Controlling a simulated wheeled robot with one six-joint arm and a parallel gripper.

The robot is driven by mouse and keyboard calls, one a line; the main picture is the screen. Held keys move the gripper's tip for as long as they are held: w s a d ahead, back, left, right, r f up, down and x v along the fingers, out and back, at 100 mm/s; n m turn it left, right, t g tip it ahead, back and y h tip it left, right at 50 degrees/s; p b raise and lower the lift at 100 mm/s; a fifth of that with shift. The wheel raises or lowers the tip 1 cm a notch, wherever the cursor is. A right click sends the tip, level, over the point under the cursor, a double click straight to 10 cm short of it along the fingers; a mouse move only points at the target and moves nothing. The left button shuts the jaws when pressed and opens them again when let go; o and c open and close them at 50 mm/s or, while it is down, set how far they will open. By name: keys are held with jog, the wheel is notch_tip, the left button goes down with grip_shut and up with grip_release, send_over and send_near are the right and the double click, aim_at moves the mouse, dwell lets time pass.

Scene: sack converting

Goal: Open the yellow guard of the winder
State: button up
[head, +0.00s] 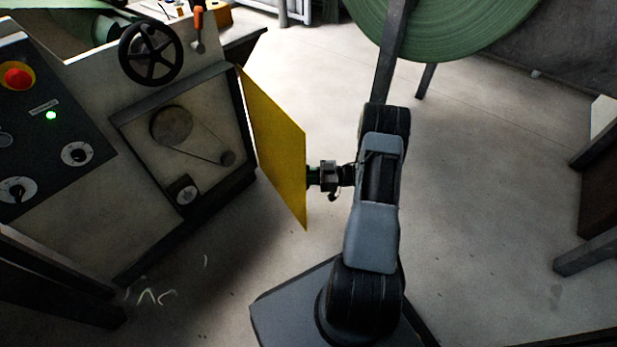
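The yellow guard (274,142) of the winder (75,215) stands swung outward, joined to the machine along its far edge. My gripper (309,178) is at the guard's free outer edge, on the right side of the panel. It touches or nearly touches the guard there. The fingertips are small and partly hidden by the guard, so I cannot tell whether they are closed on a handle.
A control panel (45,125) with a red button and a black handwheel (151,53) are on the winder. A large green roll (450,22) on a dark stand is at the back. A dark frame (600,190) stands at the right edge. The floor (480,200) right of my arm is clear.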

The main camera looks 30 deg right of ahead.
jog(key=o, duration=0.3)
jog(key=shift+o, duration=0.2)
jog(key=p+v, duration=0.2)
jog(key=v, duration=1.2)
jog(key=shift+p, duration=0.4)
jog(key=shift+a, duration=0.1)
